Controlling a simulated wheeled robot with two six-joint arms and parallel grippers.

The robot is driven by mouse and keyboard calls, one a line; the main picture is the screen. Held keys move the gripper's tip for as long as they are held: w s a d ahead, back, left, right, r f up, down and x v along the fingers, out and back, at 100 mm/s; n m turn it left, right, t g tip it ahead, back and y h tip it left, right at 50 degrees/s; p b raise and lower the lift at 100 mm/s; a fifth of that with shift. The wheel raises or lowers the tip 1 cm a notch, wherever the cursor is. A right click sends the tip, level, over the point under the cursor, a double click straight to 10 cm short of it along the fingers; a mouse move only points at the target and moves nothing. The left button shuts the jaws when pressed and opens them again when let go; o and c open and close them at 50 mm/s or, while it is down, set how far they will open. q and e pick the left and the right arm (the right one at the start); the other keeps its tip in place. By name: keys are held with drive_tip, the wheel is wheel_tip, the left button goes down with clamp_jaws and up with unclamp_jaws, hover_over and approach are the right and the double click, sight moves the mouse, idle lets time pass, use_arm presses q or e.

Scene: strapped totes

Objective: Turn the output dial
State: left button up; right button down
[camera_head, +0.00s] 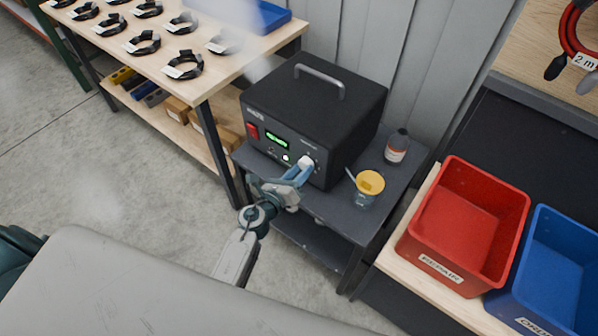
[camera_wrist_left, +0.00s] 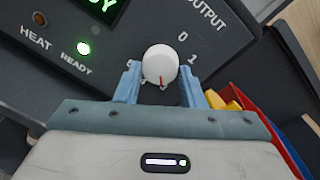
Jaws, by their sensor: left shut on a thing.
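The output dial is a round white knob (camera_wrist_left: 160,66) with a red pointer mark, on the front panel of a black box-shaped unit (camera_head: 312,105). In the left wrist view the pointer aims down, toward the gripper, and the marks 0 and 1 are printed to the dial's upper right. The dial also shows in the head view (camera_head: 305,161). My left gripper (camera_wrist_left: 162,80) has its two blue fingers on either side of the dial and is shut on it. It also shows in the head view (camera_head: 298,173). My right gripper is not in view.
The unit stands on a dark cart (camera_head: 330,205). A red bin (camera_head: 462,225) and a blue bin (camera_head: 550,270) are farther right. A table with several black straps (camera_head: 183,65) is behind left.

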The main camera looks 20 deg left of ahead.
use_arm(q)
drive_tip(key=shift+f, duration=0.1)
drive_tip(key=o, duration=1)
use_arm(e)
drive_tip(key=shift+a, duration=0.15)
use_arm(q)
drive_tip(key=shift+b+v, duration=1.05)
drive_tip(key=shift+v, duration=4.4)
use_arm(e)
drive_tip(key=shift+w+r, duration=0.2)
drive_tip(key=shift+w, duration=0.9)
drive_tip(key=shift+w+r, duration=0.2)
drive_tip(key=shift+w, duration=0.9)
use_arm(q)
drive_tip(key=shift+a+f, duration=0.1)
